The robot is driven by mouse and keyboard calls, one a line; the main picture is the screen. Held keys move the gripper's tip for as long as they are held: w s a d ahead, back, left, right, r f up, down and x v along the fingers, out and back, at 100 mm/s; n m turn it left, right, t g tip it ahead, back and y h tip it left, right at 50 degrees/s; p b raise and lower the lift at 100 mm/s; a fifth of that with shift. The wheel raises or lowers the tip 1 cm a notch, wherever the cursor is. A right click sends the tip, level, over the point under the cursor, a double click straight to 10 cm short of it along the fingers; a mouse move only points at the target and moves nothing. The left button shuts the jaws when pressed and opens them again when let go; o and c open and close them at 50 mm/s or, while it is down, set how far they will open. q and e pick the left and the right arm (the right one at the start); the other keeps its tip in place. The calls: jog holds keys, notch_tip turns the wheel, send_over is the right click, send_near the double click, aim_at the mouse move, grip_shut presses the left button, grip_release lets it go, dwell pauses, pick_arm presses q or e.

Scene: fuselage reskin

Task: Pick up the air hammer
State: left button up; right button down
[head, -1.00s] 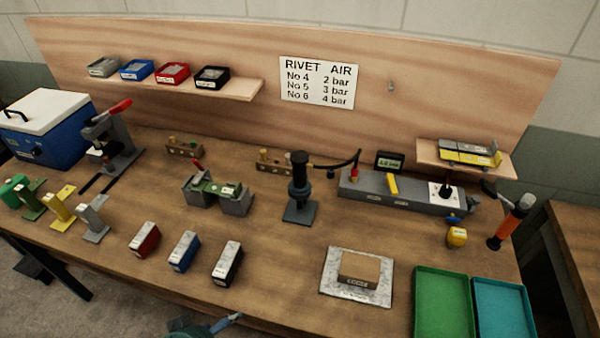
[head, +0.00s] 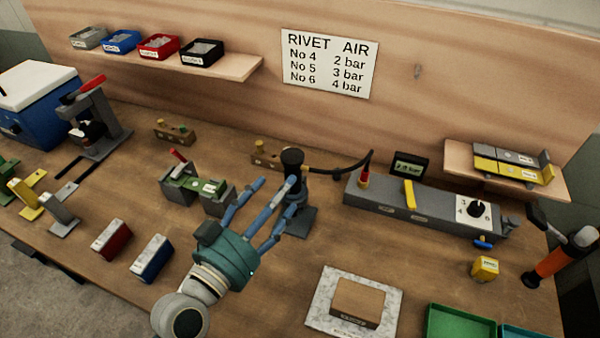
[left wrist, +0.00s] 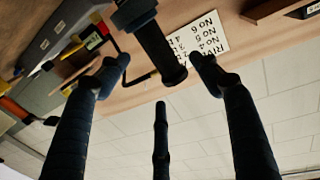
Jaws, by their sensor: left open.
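The air hammer (head: 292,161) looks like the dark upright tool in the middle of the bench, standing on a grey base plate (head: 301,224) with a black hose running right from its top. My left gripper (head: 280,196) reaches in from the front left, its blue fingers spread around the tool's upper part, open. In the left wrist view, the dark cylinder of the air hammer (left wrist: 154,45) lies between the open fingers of the left gripper (left wrist: 160,78), with no clear contact visible. My right gripper is out of view.
A green fixture (head: 200,188) stands close left of the gripper. A grey regulator unit (head: 385,203) lies right, joined by the hose. A boxed block on a marble slab (head: 318,302) is at the front. Red (head: 112,240) and blue (head: 150,258) boxes lie front left.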

aim_at(297, 171)
pick_arm(q)
jog(key=x, duration=0.2)
jog(key=p+x, duration=0.1)
jog(key=x, duration=0.1)
jog(key=p+x, duration=0.1)
jog(key=x, duration=0.1)
jog(key=shift+w+d+r, duration=0.2)
jog(key=shift+w+r, duration=0.05)
jog(key=shift+w+d+f, duration=0.1)
jog(key=shift+w+d, duration=0.2)
jog(key=shift+w, duration=0.15)
jog(key=shift+c, duration=1.3)
jog(key=shift+s, duration=0.15)
jog(key=c, duration=0.8)
jog(key=shift+f, duration=0.1)
jog(key=shift+c, duration=0.9)
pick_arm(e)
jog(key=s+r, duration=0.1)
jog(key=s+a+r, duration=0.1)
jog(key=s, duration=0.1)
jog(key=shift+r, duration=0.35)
